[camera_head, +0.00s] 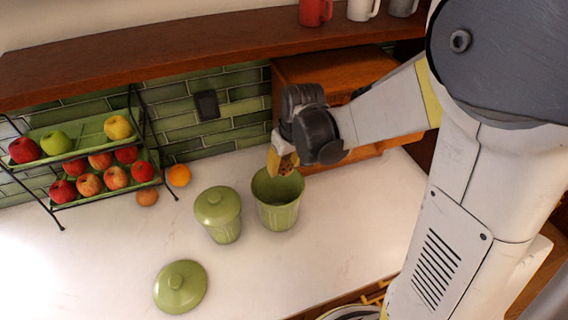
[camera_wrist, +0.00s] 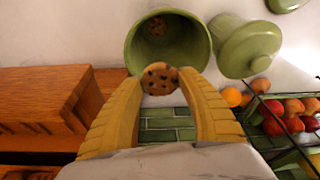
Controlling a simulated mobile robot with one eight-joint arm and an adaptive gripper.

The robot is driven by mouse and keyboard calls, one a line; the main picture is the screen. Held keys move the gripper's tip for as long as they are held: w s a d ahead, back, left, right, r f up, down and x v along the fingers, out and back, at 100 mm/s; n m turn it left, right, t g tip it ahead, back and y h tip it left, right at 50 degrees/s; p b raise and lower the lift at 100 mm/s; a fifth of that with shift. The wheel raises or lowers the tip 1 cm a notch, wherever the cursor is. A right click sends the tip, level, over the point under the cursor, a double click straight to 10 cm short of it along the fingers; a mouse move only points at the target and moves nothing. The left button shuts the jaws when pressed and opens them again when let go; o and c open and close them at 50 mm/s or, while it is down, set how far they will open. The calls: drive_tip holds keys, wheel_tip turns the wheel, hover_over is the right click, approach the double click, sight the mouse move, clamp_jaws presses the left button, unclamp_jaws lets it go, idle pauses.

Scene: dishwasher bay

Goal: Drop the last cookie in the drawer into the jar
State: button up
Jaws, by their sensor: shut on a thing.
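My gripper (camera_head: 284,160) is shut on a cookie (camera_wrist: 159,78), a round brown one with dark chips, held between the yellow fingertips in the wrist view. In the head view the cookie is mostly hidden by the fingers, just over the far rim of the open green jar (camera_head: 278,213). The jar stands upright on the counter without a lid. In the wrist view the open jar (camera_wrist: 134,50) lies just beyond the held cookie, and another cookie (camera_wrist: 157,26) shows inside it. No drawer interior is clearly visible.
A lidded green jar (camera_head: 220,212) stands left of the open one, and a loose green lid (camera_head: 180,286) lies in front. A two-tier fruit rack (camera_head: 62,160) is at left, with an orange (camera_head: 179,175) beside it. A wooden cabinet (camera_head: 325,66) stands behind my gripper under the shelf (camera_head: 190,47).

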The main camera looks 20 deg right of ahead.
drive_tip(key=shift+s+f+b, duration=0.15)
drive_tip(key=shift+f+b, duration=0.15)
drive_tip(key=shift+f, duration=0.2)
wheel_tip(320, 180, down, 5)
drive_tip(key=b, duration=0.3)
drive_tip(key=shift+r, duration=0.2)
drive_tip(key=o, duration=0.7)
drive_tip(key=v, duration=1.2)
